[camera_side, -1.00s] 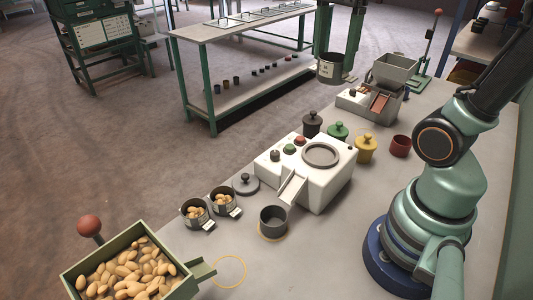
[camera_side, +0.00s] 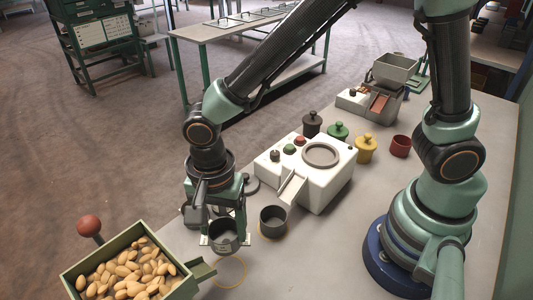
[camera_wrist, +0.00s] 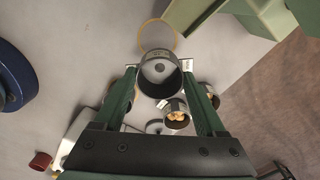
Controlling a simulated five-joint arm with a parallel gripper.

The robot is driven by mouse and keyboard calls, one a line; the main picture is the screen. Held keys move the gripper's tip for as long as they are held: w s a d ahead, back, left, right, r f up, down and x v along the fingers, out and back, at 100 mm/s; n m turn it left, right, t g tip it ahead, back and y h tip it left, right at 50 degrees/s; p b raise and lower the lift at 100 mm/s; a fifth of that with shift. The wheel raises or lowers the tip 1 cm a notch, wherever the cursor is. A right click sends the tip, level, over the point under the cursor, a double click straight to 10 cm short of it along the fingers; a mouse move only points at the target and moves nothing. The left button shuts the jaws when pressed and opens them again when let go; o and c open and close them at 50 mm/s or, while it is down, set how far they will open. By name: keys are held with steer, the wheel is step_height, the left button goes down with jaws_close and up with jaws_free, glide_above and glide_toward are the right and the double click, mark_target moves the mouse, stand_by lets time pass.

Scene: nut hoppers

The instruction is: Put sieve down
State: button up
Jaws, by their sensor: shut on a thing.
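The sieve, a dark grey cup (camera_side: 224,238) with a small label, is between the fingers of my gripper (camera_side: 223,230), which is shut on it. It is upright, over the table near the front left. Its bottom is just behind the empty yellow ring (camera_side: 230,271) marked on the table; I cannot tell how far above the table it is. In the wrist view the sieve (camera_wrist: 160,70) shows open side up and empty-looking, overlapping the edge of the yellow ring (camera_wrist: 157,36). My gripper partly hides the nut cups behind it in the side view.
A dark cup (camera_side: 273,222) stands on another ring just right of the sieve. A green hopper of nuts (camera_side: 190,288) is close at the left front. The white machine (camera_side: 325,185) with its chute is to the right. Nut cups (camera_wrist: 174,116) show in the wrist view.

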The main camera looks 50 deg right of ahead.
steer(key=shift+s+a+f+n, duration=0.4)
steer(key=shift+s+a+f, duration=0.65)
steer(key=shift+f, duration=1.6)
steer(key=shift+f, duration=0.1)
steer(key=o, duration=1.3)
steer(key=shift+o, duration=0.2)
